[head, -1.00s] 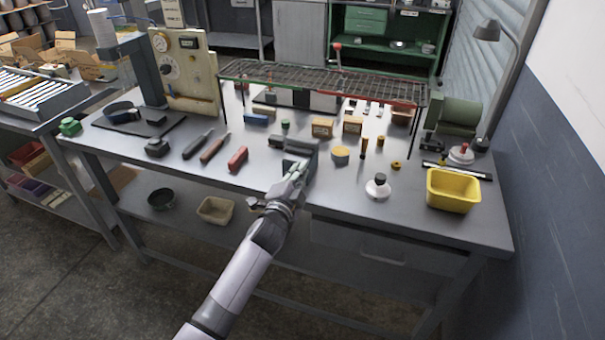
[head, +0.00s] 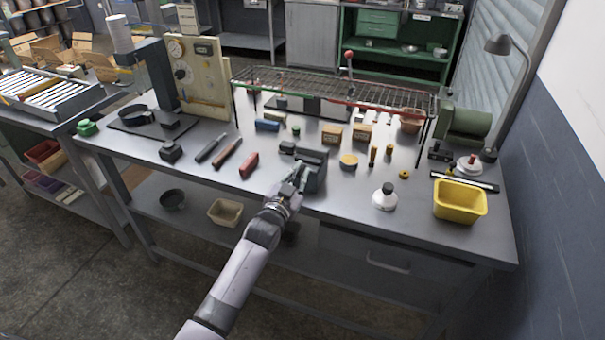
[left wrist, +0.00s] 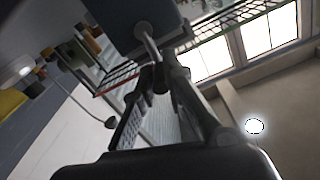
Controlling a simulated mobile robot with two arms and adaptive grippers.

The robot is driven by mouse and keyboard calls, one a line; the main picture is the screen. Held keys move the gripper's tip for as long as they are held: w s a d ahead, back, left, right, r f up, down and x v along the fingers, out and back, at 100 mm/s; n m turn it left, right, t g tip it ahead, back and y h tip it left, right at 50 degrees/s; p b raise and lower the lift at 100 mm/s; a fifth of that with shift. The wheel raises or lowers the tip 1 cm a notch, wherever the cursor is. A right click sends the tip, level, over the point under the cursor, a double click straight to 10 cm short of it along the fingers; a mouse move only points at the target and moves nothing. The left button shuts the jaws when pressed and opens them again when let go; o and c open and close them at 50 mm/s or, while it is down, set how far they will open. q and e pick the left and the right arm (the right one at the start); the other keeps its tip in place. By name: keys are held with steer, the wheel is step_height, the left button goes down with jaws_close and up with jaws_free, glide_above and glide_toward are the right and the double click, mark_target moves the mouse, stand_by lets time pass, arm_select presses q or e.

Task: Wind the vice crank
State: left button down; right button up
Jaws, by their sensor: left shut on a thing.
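The vice (head: 314,172) is a dark grey-green block at the front edge of the bench. My left gripper (head: 294,178) is at its front face, shut on the crank, which the fingers mostly hide in the head view. In the left wrist view the vice body (left wrist: 130,22) is at the top. The metal crank (left wrist: 149,42) runs down from it to between the fingers of my left gripper (left wrist: 168,85). The crank's exact angle is hard to tell. My right gripper is not in view.
A wire rack (head: 335,90) stands behind the vice.

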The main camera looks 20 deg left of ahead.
arm_select(q)
steer(key=shift+a+n, duration=0.25)
steer(key=shift+n, duration=0.15)
steer(key=c, duration=1.6)
jaws_free()
steer(key=shift+c, duration=0.2)
steer(key=s, duration=1.2)
steer(key=shift+a, duration=0.25)
